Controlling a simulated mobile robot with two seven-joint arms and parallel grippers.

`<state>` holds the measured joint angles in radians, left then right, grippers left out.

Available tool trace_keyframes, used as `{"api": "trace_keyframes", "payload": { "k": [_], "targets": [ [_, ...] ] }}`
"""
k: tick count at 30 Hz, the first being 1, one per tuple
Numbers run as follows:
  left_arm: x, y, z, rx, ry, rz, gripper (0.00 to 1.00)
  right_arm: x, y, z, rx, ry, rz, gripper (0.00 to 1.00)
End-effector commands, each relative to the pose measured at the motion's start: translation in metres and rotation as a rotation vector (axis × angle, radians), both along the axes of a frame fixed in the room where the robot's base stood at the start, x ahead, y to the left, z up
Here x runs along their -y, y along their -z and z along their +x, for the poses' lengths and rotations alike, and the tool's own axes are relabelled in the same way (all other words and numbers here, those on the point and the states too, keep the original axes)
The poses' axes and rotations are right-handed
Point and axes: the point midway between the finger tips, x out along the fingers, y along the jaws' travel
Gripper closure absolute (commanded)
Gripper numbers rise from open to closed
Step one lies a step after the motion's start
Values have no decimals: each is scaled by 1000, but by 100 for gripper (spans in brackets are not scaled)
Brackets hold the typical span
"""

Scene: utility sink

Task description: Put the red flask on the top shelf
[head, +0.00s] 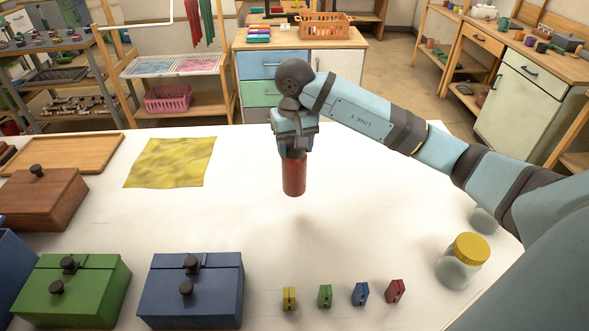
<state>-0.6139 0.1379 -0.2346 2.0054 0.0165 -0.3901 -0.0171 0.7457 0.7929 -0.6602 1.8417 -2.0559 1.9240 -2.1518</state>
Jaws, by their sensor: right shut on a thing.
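A red cylindrical flask (294,177) hangs upright below my right gripper (296,151), whose fingers are shut on its upper end. The flask is over the middle of the white table (350,235), and a faint shadow lies below it; it looks raised off the surface. The flask's top is hidden by the gripper. Shelving stands behind the table at the left: a wooden rack (180,105) and a grey shelf unit (50,48) with small items. I cannot tell which one holds the top shelf of the task. My left gripper is out of view.
Green (72,290), blue (192,290) and brown (42,197) boxes stand at the left. A yellow cloth (172,161) lies behind them. Several small coloured clips (325,296) are in front. A yellow-lidded jar (463,262) stands right. The table's centre is clear.

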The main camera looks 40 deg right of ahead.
Motion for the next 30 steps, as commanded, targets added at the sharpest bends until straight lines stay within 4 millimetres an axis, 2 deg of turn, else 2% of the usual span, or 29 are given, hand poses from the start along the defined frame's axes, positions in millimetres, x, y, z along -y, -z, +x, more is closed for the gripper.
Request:
{"api": "trace_keyframes", "payload": {
  "k": [3,11,17,29,30],
  "targets": [
    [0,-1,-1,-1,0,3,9,0,22,-1,-3,1,1,96],
    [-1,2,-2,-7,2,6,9,0,42,0,1,1,1,96],
    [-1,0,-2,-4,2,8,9,-1,70,0,-1,1,1,96],
    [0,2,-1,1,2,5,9,0,78,1,3,1,0,96],
    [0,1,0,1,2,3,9,0,78,0,2,1,0,42]
  ]
}}
